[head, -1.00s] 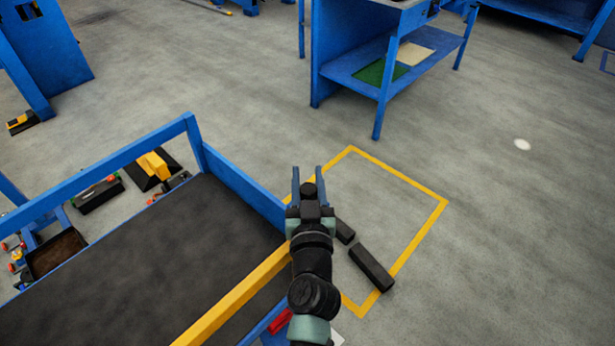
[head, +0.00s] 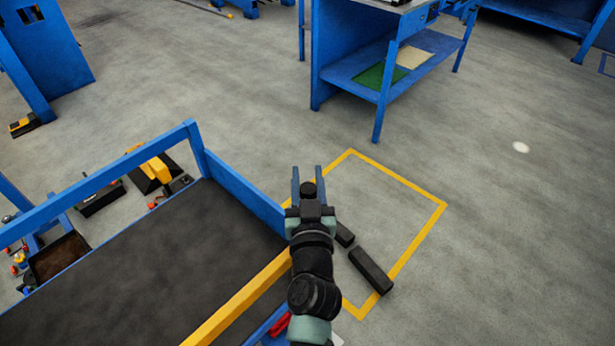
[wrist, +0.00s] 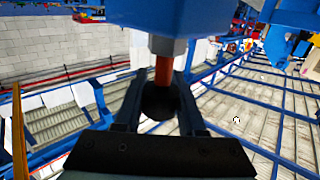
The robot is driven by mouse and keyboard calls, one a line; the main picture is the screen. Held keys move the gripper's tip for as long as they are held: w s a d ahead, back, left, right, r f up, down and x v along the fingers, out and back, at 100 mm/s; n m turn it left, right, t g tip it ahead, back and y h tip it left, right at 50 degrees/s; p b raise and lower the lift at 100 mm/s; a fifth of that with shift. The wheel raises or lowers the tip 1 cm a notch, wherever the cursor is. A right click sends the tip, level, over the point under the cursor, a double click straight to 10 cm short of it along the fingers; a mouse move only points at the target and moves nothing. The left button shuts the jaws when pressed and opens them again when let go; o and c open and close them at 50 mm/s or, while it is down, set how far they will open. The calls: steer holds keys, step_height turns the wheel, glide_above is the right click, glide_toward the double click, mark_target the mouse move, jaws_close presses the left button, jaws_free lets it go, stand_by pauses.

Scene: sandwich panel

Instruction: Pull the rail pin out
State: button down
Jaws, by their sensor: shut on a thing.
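The rail pin shows in the wrist view as an orange-red shaft (wrist: 163,70) with a round black knob (wrist: 160,103) at its end. Its other end enters a grey collar (wrist: 168,46) under a blue block (wrist: 150,15); how deep it sits is hidden. My gripper (wrist: 158,98) is shut on the knob, one finger on each side. In the head view my gripper (head: 309,178) is beside the cart's right end, with the dark knob (head: 308,189) between its fingers. The yellow rail (head: 240,296) runs along the cart's near side, its end close to my wrist.
The blue cart has a dark deck (head: 185,245) and a raised blue frame (head: 100,180). A blue workbench (head: 405,60) stands beyond. The floor at the right is open.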

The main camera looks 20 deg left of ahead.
steer(key=c, duration=0.6)
jaws_free()
steer(key=shift+r, duration=0.35)
steer(key=shift+o, duration=0.5)
steer(key=shift+f, duration=0.15)
steer(key=b+v, duration=0.3)
steer(key=v, duration=1)
